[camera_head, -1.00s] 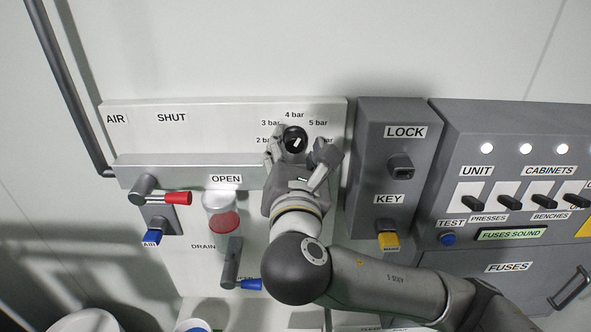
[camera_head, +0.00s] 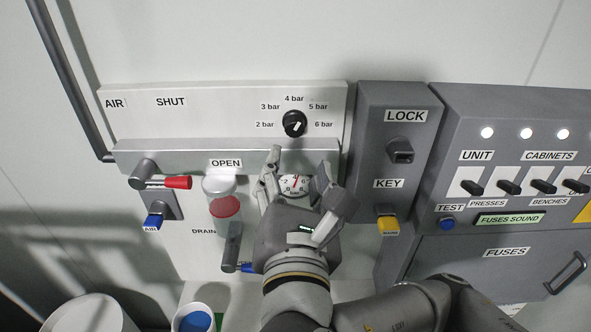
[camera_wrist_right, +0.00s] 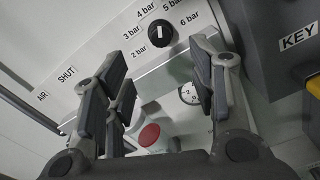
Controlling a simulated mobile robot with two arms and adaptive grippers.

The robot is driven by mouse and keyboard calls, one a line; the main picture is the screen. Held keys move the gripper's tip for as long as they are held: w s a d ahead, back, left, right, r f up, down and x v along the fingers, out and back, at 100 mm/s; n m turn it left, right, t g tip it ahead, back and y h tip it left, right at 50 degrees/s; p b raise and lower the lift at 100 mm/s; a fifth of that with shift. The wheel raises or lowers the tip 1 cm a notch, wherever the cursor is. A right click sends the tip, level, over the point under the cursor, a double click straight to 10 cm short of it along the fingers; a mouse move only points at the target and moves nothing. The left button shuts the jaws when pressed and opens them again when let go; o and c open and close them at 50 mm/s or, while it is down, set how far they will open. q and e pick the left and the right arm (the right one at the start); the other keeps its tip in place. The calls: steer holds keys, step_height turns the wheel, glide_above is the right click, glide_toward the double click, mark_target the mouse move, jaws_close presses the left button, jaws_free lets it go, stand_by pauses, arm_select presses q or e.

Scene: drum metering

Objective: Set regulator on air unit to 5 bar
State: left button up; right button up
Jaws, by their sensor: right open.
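The regulator knob (camera_head: 294,123) is a round black knob with a white mark, on the light air unit panel (camera_head: 215,126). Labels from 2 bar to 6 bar ring it. The mark tilts to the upper right, roughly toward 5 bar; its exact setting is hard to tell. The knob also shows in the right wrist view (camera_wrist_right: 160,35). A round white gauge (camera_head: 294,184) with a red needle sits below, partly hidden by my right gripper (camera_head: 299,166). That gripper is open and empty, below the knob and apart from it. My left gripper is out of view.
A red-handled valve (camera_head: 176,183) and a clear bowl with red inside (camera_head: 223,207) are to the left. A blue-handled drain valve (camera_head: 233,250) is lower. The grey lock box (camera_head: 401,115) and fuse panel (camera_head: 515,225) stand right.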

mark_target(295, 130)
steer(key=w+m, duration=0.3)
steer(key=m, duration=0.7)
steer(key=w+m+b, duration=0.1)
steer(key=w+m, duration=0.3)
steer(key=m, duration=0.6)
steer(key=w+m+b, duration=0.1)
steer(key=w+m, duration=0.2)
steer(key=m, duration=0.7)
steer(key=shift+w+m, duration=0.25)
steer(key=shift+m, duration=0.05)
steer(key=shift+w+f, duration=0.1)
steer(key=shift+w, duration=0.65)
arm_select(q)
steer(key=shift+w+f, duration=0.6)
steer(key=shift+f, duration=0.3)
arm_select(e)
steer(key=shift+a, duration=0.1)
steer(key=shift+c, duration=0.3)
